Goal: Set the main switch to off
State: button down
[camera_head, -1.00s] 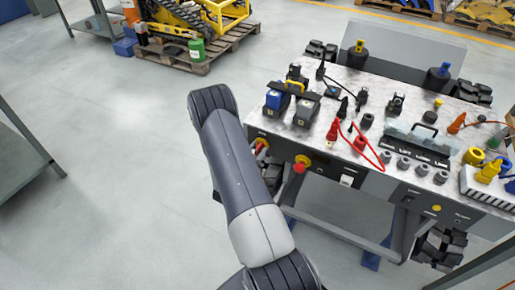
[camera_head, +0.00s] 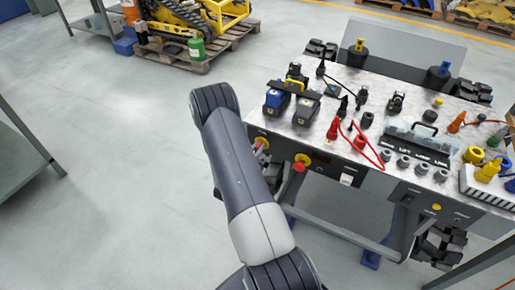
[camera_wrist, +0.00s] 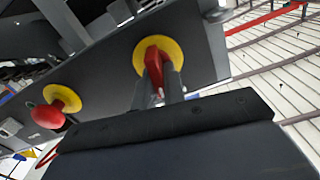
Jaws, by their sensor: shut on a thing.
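The main switch is a red handle on a round yellow plate (camera_wrist: 172,56), set in the dark front panel. In the wrist view its red handle (camera_wrist: 154,58) stands roughly upright in the picture. My gripper (camera_wrist: 161,82) is shut on this handle, with a finger on either side of it. In the head view the switch (camera_head: 262,142) shows at the left end of the panel, partly covered by my arm. My fingers are mostly hidden there. I cannot read any on or off marking.
A red mushroom button (camera_wrist: 47,116) on a yellow plate sits beside the switch; it also shows in the head view (camera_head: 300,163). The bench top (camera_head: 310,140) carries batteries, plugs and a looped red cable (camera_head: 366,143).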

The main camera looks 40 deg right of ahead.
jog(key=shift+f+n+b, duration=0.25)
jog(key=shift+n+b, duration=0.05)
jog(key=shift+b, duration=0.5)
jog(key=shift+r+n+b, duration=0.15)
jog(key=shift+n+b, duration=0.35)
jog(key=shift+b, duration=0.2)
jog(key=shift+r, duration=0.1)
jog(key=c, duration=1.5)
grip_release()
jog(key=shift+a, duration=0.1)
jog(key=b+v, duration=0.1)
jog(key=v, duration=0.9)
jog(key=shift+s+a, duration=0.15)
jog(key=shift+a, duration=0.15)
